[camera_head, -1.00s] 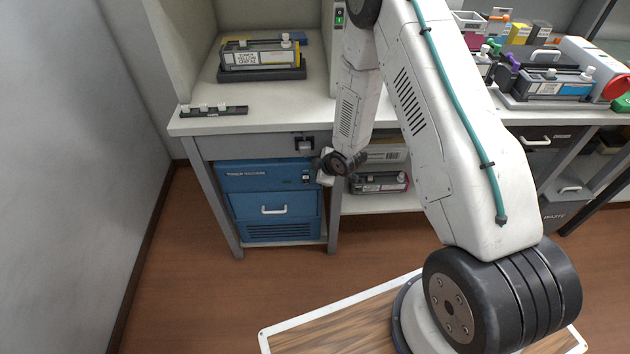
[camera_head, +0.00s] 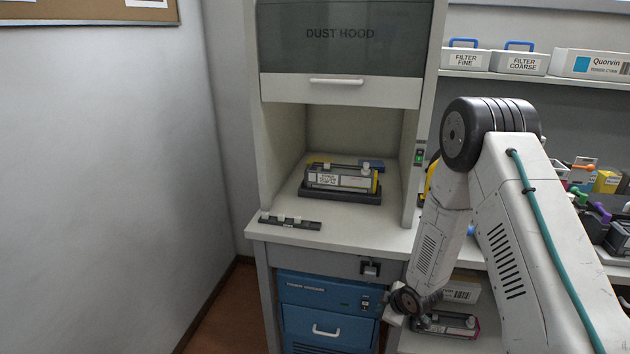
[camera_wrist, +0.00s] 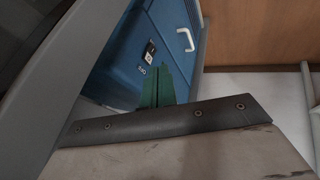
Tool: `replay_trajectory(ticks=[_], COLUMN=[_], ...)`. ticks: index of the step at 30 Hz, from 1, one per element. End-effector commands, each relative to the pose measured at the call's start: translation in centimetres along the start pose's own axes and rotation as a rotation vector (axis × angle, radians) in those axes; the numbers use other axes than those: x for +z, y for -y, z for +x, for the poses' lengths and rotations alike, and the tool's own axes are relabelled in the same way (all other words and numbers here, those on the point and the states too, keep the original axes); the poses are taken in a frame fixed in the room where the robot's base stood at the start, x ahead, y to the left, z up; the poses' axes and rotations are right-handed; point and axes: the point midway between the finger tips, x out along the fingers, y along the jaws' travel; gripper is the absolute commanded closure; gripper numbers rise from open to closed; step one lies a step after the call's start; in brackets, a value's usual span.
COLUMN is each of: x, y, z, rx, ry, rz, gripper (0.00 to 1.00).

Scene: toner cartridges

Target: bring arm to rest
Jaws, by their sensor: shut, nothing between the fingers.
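My arm in the head view is bent, with its elbow raised and the forearm hanging down to the bench's front edge. My gripper is mostly hidden there, beyond the wrist joint. In the wrist view my gripper (camera_wrist: 157,88) shows as two green fingertips pressed together with nothing between them. The fingertips appear in front of the blue toner vacuum (camera_wrist: 150,50), which also shows under the bench in the head view (camera_head: 305,300). Whether they touch anything is unclear. A grey-brown edge with screws covers the lower wrist view.
The dust hood (camera_head: 340,92) has its sash raised. Inside, a toner cartridge (camera_head: 338,180) sits on a dark cradle (camera_head: 340,194). A dark strip with pale knobs (camera_head: 290,222) lies on the bench front. Another cartridge (camera_head: 445,324) is on the shelf below, close to my wrist.

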Motion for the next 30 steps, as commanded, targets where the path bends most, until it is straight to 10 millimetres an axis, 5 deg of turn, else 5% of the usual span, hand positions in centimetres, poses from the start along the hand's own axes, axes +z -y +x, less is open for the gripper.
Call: replay_trajectory(ticks=[5, 11, 21, 30], x=[3.9, 5.4, 3.0, -0.5], y=[3.2, 3.5, 2.8, 4.8], z=[-1.2, -7.2, -22.1, -35.6], rx=[-0.116, -0.176, -0.180, -0.170], ry=[0.197, 0.424, 0.693, 0.802], rz=[0.144, 0.329, 0.639, 0.874], gripper=[1.00, 1.00, 1.00, 1.00])
